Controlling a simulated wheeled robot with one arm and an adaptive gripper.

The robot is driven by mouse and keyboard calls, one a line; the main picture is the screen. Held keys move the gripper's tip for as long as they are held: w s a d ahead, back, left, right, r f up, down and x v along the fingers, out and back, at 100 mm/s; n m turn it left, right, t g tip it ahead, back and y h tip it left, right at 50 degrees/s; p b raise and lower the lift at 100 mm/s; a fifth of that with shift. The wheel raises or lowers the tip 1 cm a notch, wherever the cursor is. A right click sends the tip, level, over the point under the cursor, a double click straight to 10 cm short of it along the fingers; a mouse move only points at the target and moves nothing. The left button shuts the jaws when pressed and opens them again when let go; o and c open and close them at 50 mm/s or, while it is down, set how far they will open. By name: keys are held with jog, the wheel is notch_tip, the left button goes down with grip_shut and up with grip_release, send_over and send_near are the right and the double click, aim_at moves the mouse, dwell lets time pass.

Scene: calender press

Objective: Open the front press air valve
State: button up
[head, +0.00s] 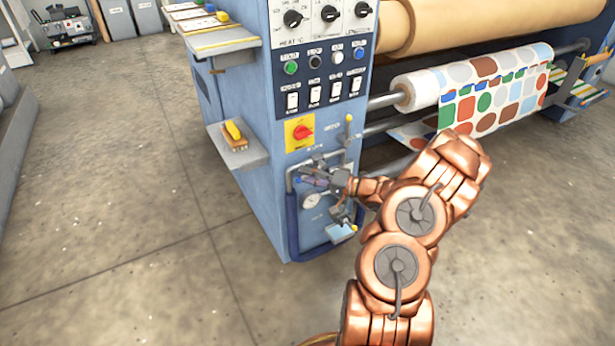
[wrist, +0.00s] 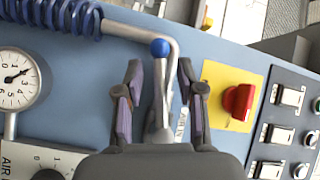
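The air valve lever (wrist: 159,85) is a slim metal handle with a blue ball tip (wrist: 160,47) in the wrist view. It lies along a pale bent pipe (wrist: 130,31) on the blue press panel. My gripper (wrist: 161,80) is open, with one finger on each side of the lever and pipe. Gaps show between the fingers and the lever. The lever's base is hidden behind my gripper's body. In the head view my gripper (head: 326,178) is at the lower front panel, covering most of the valve.
A pressure gauge (wrist: 17,78) and a blue coiled hose (wrist: 55,16) are close by. A red rotary switch (wrist: 238,101) on a yellow plate sits to the right in the wrist view. A side shelf (head: 238,153) juts out left. Open floor (head: 130,230) lies left.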

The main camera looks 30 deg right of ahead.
jog(key=shift+w+a, duration=0.1)
jog(key=shift+w, duration=0.05)
grip_shut()
dwell(0.7)
